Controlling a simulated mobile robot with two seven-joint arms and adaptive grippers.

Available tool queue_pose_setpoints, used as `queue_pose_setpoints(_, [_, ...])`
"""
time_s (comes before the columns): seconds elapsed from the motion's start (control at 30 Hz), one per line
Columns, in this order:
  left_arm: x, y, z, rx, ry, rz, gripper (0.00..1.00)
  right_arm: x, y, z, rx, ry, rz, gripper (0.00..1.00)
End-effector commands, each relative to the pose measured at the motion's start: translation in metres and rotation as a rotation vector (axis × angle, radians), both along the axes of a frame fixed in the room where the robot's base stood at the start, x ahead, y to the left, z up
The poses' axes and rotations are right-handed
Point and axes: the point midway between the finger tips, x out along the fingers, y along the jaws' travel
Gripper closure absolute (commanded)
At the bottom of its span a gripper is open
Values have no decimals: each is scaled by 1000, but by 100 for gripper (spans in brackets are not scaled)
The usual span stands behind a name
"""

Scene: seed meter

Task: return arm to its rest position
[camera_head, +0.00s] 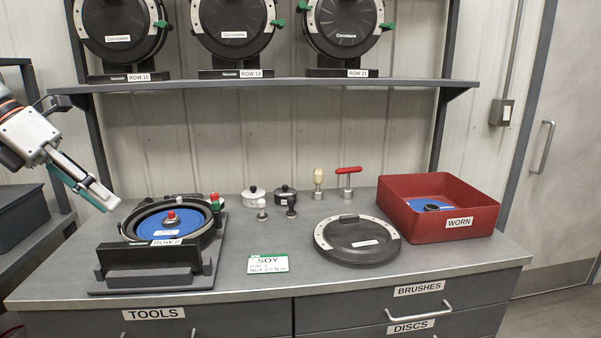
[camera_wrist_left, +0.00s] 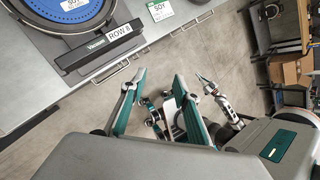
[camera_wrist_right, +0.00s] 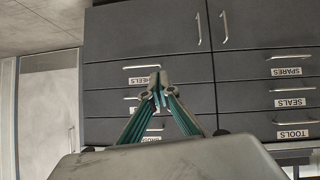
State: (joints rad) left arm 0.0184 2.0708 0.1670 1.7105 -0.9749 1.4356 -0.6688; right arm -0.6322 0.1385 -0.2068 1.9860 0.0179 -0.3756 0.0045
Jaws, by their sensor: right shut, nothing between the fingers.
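My left gripper (camera_head: 106,196) hangs in the air at the left of the head view, beside and above the open seed meter marked ROW 8 (camera_head: 187,265). In the left wrist view its two fingers (camera_wrist_left: 158,82) stand apart with nothing between them. The meter holds a blue disc (camera_head: 190,219) with a red-topped knob (camera_head: 171,217) at its centre. My right gripper (camera_wrist_right: 159,84) shows only in the right wrist view, its fingertips together and empty, in front of dark drawers. The right gripper is not in the head view.
On the bench are a black cover (camera_head: 357,241), a red bin marked WORN (camera_head: 440,192) with a blue disc inside, a SOY card (camera_head: 268,263), small knobs and a red T-handle tool (camera_head: 348,180). A shelf (camera_head: 290,85) carries three meters above.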

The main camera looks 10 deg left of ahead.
Motion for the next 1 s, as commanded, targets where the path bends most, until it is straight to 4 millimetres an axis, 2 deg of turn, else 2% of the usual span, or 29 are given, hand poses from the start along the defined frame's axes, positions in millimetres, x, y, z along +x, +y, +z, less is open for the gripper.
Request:
queue_pose_setpoints(0.03, [6, -2, -25, -95, 8, 23, 69, -2, 0, -1, 0, 3, 0, 100])
queue_pose_setpoints(0.1, [15, -4, -52, -210, 9, 68, 69, -4, 0, -2, 0, 9, 1, 100])
queue_pose_setpoints(0.3, [34, -15, -126, -536, 35, 238, 69, -9, 1, -3, 3, 17, 1, 100])
queue_pose_setpoints(0.53, [41, -28, -213, -886, 109, 514, 69, -9, 1, -2, 5, 18, 1, 100])
queue_pose_setpoints(0.77, [32, -42, -298, -1168, 223, 830, 69, -8, 2, 1, 6, 16, 0, 100])
queue_pose_setpoints(1.0, [-2, -71, -398, -1419, 401, 1232, 69, -7, 2, 3, 8, 14, 0, 100])
